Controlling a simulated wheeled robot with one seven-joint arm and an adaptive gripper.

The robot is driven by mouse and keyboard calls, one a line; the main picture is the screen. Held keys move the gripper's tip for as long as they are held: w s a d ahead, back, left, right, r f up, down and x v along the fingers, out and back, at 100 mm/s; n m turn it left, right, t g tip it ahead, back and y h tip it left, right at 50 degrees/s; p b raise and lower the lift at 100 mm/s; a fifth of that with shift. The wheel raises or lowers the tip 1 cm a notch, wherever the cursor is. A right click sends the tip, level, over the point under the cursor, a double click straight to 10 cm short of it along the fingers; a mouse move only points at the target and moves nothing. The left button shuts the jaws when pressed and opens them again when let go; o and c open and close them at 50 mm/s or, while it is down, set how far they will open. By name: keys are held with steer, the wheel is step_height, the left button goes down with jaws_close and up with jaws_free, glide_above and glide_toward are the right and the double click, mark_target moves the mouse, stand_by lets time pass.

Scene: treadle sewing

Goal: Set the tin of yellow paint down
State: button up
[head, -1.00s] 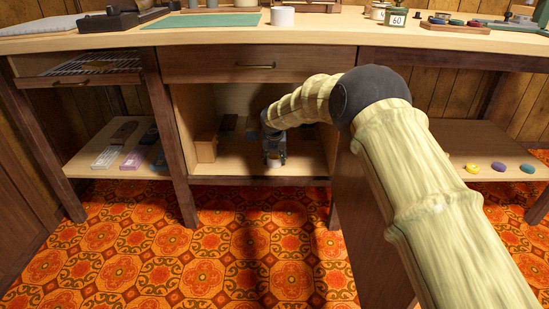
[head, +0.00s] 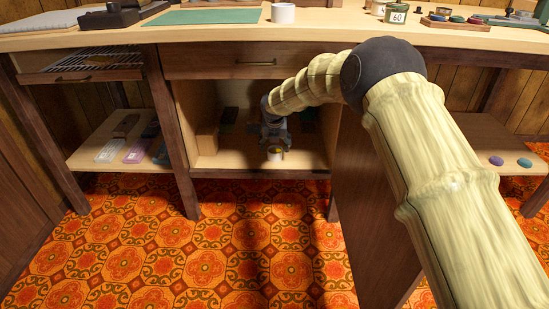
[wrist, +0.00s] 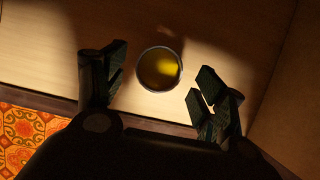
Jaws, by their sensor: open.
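The tin of yellow paint (head: 275,155) stands upright on the cupboard floor, close to its front edge. In the wrist view I look down into the tin (wrist: 160,68), a round dark rim with yellow paint inside. My gripper (head: 275,140) is open in the cupboard, just above and behind the tin. In the wrist view my gripper (wrist: 157,75) has one finger on each side of the tin, with a visible gap between tin and fingers.
The cupboard floor (head: 225,161) has side walls close by and dark objects at the back. A drawer (head: 230,65) is overhead. The left shelf (head: 90,158) holds several blocks. The right shelf (head: 470,130) holds coloured discs. The worktop carries a white cup (head: 283,13).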

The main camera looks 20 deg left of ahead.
steer(key=s+d+p, duration=0.3)
steer(key=s+p, duration=0.2)
steer(key=s, duration=0.7)
steer(key=shift+d+r+p, duration=0.25)
steer(key=shift+r+p, duration=0.05)
steer(key=shift+r, duration=0.15)
